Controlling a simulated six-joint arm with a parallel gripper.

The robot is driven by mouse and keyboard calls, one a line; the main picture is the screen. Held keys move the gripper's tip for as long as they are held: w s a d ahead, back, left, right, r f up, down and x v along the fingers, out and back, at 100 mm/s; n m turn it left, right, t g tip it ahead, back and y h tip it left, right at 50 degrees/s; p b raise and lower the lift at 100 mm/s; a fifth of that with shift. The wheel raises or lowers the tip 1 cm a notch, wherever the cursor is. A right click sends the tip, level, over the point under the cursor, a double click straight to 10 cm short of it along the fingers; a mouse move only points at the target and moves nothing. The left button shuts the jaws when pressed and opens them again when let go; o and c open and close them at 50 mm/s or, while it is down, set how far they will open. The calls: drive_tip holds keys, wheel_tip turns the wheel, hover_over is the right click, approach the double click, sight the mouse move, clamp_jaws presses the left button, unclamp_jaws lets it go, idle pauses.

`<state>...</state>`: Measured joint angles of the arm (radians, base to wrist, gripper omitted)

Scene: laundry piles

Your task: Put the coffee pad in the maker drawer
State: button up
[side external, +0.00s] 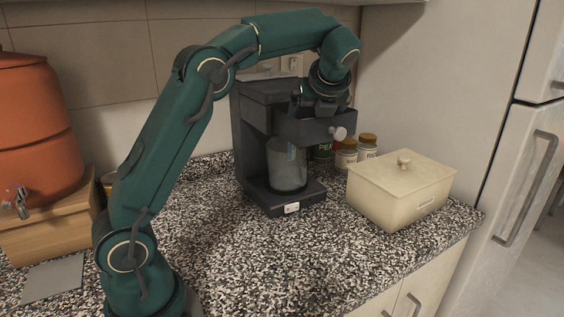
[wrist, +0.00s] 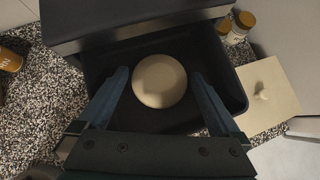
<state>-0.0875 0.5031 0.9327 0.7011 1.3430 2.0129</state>
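The coffee pad (wrist: 159,81) is a round cream disc. In the wrist view it shows inside the pulled-out dark drawer (wrist: 236,97) of the coffee maker. My gripper (wrist: 160,74) is open above it, with one finger on each side of the pad and a visible gap on both sides. The coffee maker (side external: 254,140) stands at the back of the counter in the side view, with its drawer (side external: 315,130) out at the top. My gripper (side external: 318,108) points down into the drawer there. The drawer front hides the fingertips and the pad in that view.
A glass jug (side external: 287,168) stands under the drawer. A cream lidded box (side external: 400,190) is to the right, with jars (side external: 346,157) behind it. An orange dispenser (side external: 38,125) sits on a wooden stand at the left. The counter's front middle (side external: 250,260) is clear.

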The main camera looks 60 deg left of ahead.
drive_tip(key=shift+r, duration=0.15)
drive_tip(key=v, duration=0.7)
drive_tip(key=shift+d+r, duration=0.15)
drive_tip(key=shift+r, duration=0.05)
idle(0.5)
